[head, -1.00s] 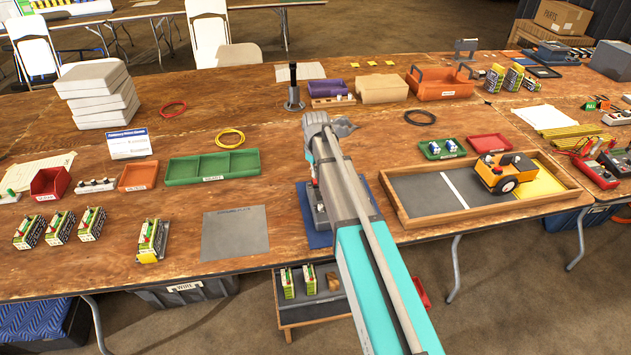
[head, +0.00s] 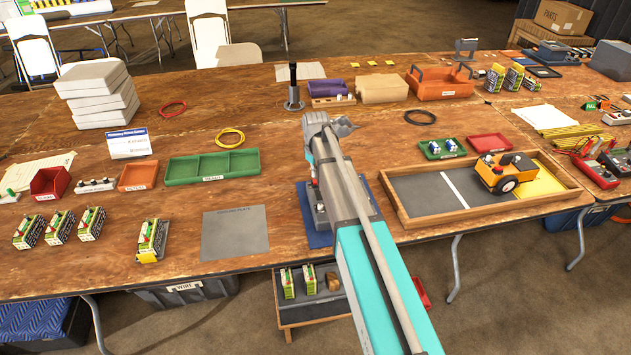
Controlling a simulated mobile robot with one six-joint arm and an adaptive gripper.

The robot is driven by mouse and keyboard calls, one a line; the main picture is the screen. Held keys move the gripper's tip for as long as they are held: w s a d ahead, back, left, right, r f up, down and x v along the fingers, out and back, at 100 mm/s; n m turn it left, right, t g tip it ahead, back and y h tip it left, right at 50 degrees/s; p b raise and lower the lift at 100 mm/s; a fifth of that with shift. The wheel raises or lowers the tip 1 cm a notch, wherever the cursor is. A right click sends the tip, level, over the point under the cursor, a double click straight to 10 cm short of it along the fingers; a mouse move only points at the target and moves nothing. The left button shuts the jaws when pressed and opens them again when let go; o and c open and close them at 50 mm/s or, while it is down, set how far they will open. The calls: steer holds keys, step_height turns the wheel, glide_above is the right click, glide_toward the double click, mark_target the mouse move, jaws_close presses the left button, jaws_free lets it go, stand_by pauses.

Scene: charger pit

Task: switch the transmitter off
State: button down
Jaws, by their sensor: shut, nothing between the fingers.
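A grey boxy device (head: 319,212), which may be the transmitter, sits on a blue mat (head: 317,239) near the table's front edge, in the middle of the head view. My arm covers most of it, and its switch cannot be made out. A small reddish part shows at its upper left. My gripper (head: 346,126) is shut and empty. In the picture it appears above and beyond the device, over the middle of the table. Whether it touches anything cannot be told.
Right of my arm, a wooden-framed tray (head: 420,212) holds an orange wheeled vehicle (head: 503,172). A grey plate (head: 235,232) and a green divided tray (head: 213,167) lie to the left. A black upright post (head: 293,85) stands behind my gripper. Bare wood lies around the yellow cable ring (head: 230,138).

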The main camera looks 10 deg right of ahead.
mark_target(316, 182)
steer(key=shift+f+b, duration=1.25)
steer(key=shift+b, duration=0.05)
stand_by(1.1)
steer(key=shift+r, duration=0.15)
steer(key=shift+r+p, duration=3.35)
steer(key=shift+p, duration=0.2)
steer(key=s+r+m+p, duration=0.1)
steer(key=s+m, duration=0.5)
steer(key=s, duration=1.9)
steer(key=shift+s+r, duration=0.25)
